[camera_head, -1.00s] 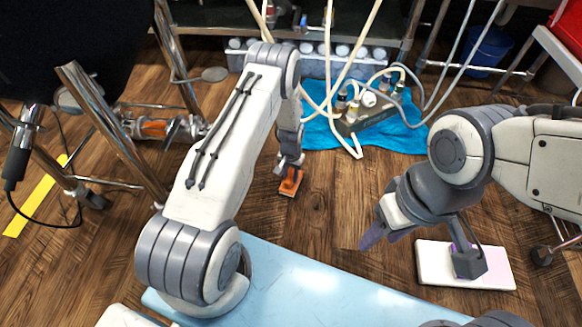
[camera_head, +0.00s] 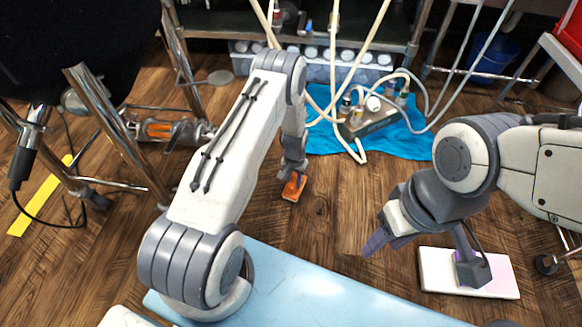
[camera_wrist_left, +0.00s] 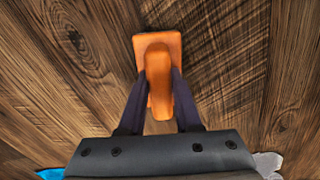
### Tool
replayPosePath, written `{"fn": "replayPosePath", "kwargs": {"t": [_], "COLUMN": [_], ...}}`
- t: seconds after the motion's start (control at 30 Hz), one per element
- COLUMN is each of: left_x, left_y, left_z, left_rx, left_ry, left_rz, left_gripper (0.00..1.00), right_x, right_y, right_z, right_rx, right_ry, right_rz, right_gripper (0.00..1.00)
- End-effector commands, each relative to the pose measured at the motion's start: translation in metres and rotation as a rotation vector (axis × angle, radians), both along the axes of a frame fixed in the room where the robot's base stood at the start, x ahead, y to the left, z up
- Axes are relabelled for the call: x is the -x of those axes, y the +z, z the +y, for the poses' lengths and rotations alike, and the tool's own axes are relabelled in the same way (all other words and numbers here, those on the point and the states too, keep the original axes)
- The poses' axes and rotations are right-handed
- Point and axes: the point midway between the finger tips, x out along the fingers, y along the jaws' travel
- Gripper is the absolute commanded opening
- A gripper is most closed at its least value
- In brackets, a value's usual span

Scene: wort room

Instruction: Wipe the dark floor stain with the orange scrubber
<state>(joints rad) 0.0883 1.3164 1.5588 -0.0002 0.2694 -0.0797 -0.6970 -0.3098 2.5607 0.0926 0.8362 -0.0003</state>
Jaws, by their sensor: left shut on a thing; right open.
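The orange scrubber (camera_head: 293,188) is low at the wood floor in the head view, right of my left forearm. In the left wrist view the scrubber (camera_wrist_left: 160,80) shows its flat base and raised grip. My left gripper (camera_wrist_left: 161,88) is shut on that grip, with a dark finger on each side. I cannot tell whether the base touches the floor. My right gripper (camera_head: 376,242) is open and empty above the floor on the right. I cannot make out a dark stain in either view; my left arm and the scrubber cover part of the floor.
A blue cloth (camera_head: 325,140) with a hose-fitted device (camera_head: 375,120) lies behind the scrubber. Metal legs (camera_head: 118,135) and a horizontal cylinder (camera_head: 165,131) stand left. A white slab (camera_head: 438,272) lies at right. Floor (camera_head: 335,205) between the scrubber and my right gripper is clear.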

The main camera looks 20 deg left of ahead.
Motion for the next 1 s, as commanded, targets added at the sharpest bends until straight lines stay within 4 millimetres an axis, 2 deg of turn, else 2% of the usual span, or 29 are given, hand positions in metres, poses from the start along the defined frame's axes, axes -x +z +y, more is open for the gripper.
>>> {"fn": "replayPosePath", "kwargs": {"t": [0.03, 0.07, 0.6, 0.77, 1.0], "left_x": [-0.002, -0.002, -0.001, -0.001, -0.001], "left_y": [0.018, 0.026, 0.071, 0.079, 0.079], "left_z": [-0.001, 0.0, -0.002, -0.003, -0.003], "left_rx": [0.0, 0.0, 0.0, 0.0, 0.0], "left_ry": [-0.002, -0.001, -0.003, -0.004, -0.004], "left_rz": [-0.005, -0.006, -0.003, -0.002, -0.002], "left_gripper": [0.0, 0.0, 0.0, 0.0, 0.0], "right_x": [0.0, 0.0, 0.0, 0.0, 0.0], "right_y": [0.011, 0.013, 0.056, 0.063, 0.062], "right_z": [0.0, 0.0, 0.0, 0.0, 0.0], "right_rx": [-0.001, -0.001, -0.001, -0.001, -0.001], "right_ry": [0.0, 0.0, 0.0, 0.0, 0.0], "right_rz": [-0.001, -0.001, -0.001, -0.001, -0.001], "right_gripper": [0.5, 0.5, 0.5, 0.5, 0.5]}}
